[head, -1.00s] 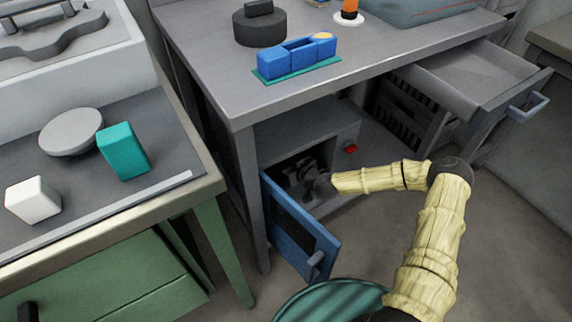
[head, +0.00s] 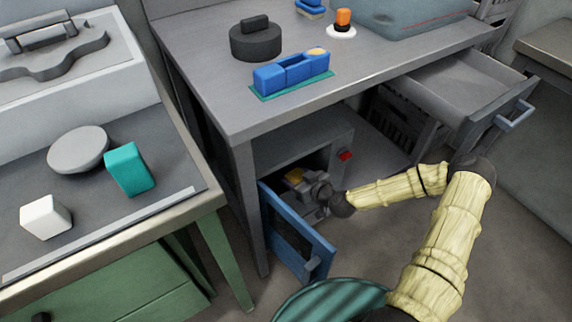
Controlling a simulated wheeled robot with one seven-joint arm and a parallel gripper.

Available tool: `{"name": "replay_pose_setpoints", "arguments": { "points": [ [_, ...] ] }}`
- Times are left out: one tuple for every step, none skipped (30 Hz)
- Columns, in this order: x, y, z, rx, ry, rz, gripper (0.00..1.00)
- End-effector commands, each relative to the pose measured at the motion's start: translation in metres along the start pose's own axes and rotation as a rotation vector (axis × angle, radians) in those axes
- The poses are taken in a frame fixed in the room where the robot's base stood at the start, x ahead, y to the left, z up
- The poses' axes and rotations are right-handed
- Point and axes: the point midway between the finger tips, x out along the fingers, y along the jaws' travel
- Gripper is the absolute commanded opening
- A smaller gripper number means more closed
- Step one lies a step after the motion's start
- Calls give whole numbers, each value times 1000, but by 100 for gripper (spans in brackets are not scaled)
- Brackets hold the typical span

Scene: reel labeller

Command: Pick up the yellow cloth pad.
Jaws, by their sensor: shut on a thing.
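The yellow cloth pad (head: 294,175) shows as a small yellow patch inside the open grey cabinet under the bench. My gripper (head: 303,184) is at the cabinet opening, shut on the pad. The fingers are small and dark here, and the gripper body hides part of the pad. My arm reaches in from the right in a pale yellow sleeve.
The blue cabinet door (head: 298,235) hangs open left of and below my gripper. A red button (head: 345,155) is on the cabinet front. The grey bench (head: 215,90) is above, with an open drawer (head: 470,85) at right. A green-legged table (head: 100,235) stands at left.

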Motion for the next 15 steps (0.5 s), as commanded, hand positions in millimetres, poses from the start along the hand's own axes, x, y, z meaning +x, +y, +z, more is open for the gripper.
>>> {"name": "replay_pose_setpoints", "arguments": {
  "points": [
    [-16,1,3,3,-2,2,37],
    [-24,1,7,3,-3,2,37],
    [-34,1,11,2,-2,2,37],
    [-42,1,14,2,-2,3,37],
    [-49,0,17,4,-2,2,37],
    [-58,1,22,3,-2,3,37],
    [-64,1,24,3,-1,2,37],
    [-70,1,27,3,-2,2,37],
    [-76,1,29,2,0,3,37],
    [-81,1,32,2,-1,2,37],
    [-84,0,34,1,-1,2,37],
    [-89,1,36,1,-1,2,37],
    [-91,1,37,1,0,2,37],
    [-93,0,38,0,0,1,37],
    [-95,0,39,0,0,0,37]
  ]
}}
